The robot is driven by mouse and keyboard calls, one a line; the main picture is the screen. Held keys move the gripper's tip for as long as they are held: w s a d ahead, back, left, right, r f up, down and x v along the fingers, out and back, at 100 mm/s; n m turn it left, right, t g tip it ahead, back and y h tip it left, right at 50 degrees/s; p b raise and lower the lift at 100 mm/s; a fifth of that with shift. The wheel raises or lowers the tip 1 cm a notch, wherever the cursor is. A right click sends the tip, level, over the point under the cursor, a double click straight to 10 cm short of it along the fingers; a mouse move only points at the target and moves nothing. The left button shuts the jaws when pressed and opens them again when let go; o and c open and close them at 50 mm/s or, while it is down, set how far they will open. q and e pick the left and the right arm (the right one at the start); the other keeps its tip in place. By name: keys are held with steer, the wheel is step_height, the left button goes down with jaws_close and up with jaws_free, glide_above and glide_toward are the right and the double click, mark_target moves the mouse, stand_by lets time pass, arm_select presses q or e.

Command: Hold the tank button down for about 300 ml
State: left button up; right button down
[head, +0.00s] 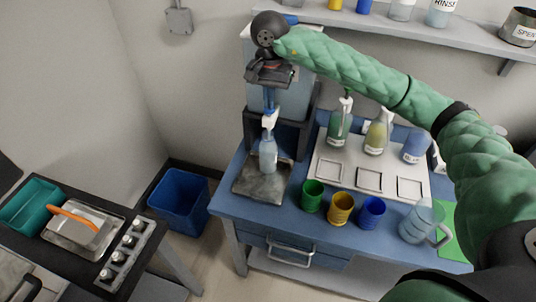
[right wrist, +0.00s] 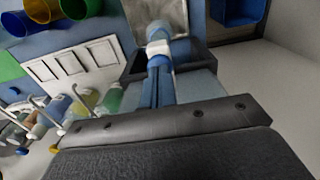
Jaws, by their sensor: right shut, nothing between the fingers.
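The tank (head: 294,98) is a translucent pale-blue container standing in a dark frame at the back left of the blue bench. My right gripper (head: 270,108) comes over the tank's front, pointing down. Its blue fingers are shut with nothing between them. The fingertips are right at the white tap (head: 271,120), which also shows in the right wrist view (right wrist: 157,47). The button itself is hidden or too small to make out, so I cannot tell whether it is pressed. A clear bottle (head: 268,154) stands upright below the tap on a grey tray (head: 250,186). My left gripper is out of view.
Green (head: 313,196), yellow (head: 341,208) and blue (head: 372,212) cups line the bench front beside a clear jug (head: 415,222). Several labelled bottles stand behind a white board (head: 335,168). A blue bin (head: 180,200) is on the floor left. A shelf (head: 400,27) runs above.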

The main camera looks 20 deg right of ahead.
steer(key=shift+r, duration=0.1)
stand_by(0.4)
step_height(320, 180, up, 7)
stand_by(0.6)
stand_by(1.1)
